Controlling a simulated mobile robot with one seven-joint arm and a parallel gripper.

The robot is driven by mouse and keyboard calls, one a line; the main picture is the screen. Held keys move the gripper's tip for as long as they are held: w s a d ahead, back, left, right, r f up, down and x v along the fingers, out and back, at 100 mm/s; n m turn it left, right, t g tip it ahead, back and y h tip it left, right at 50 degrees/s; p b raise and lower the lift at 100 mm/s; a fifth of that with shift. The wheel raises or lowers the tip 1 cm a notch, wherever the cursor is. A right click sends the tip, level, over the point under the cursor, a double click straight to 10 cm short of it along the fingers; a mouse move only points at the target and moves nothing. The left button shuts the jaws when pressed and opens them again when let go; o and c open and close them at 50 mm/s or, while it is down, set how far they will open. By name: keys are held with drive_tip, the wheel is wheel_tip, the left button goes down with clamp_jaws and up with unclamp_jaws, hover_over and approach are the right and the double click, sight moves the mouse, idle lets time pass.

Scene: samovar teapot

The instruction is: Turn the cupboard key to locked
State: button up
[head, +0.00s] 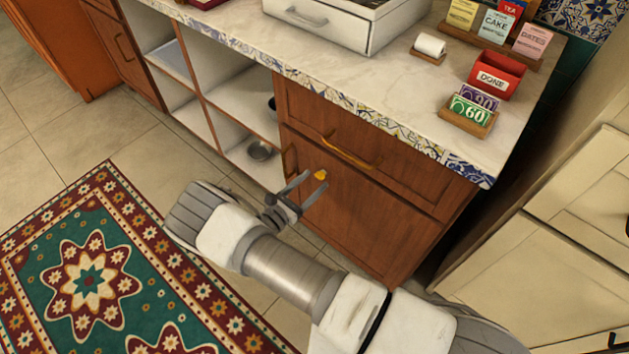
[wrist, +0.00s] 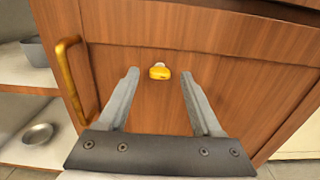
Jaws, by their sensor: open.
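A wooden cupboard door (head: 365,215) closes the lower front of the counter, and it fills most of the wrist view (wrist: 250,80). A yellow key (head: 321,175) sits in it near the top; in the wrist view the key (wrist: 159,72) shows its bow lying wide, roughly horizontal. My gripper (head: 312,184) is in front of the door at the key. In the wrist view my gripper (wrist: 158,75) is open, with one finger on each side of the key and clear gaps between. Whether the fingertips touch the door is unclear.
A brass door handle (wrist: 72,80) stands out left of the key. A drawer with a brass handle (head: 346,153) is above. Open shelves (head: 235,100) with a metal bowl (head: 259,150) are to the left. A patterned rug (head: 100,265) covers the floor.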

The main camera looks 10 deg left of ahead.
drive_tip(key=shift+x, duration=0.75)
clamp_jaws()
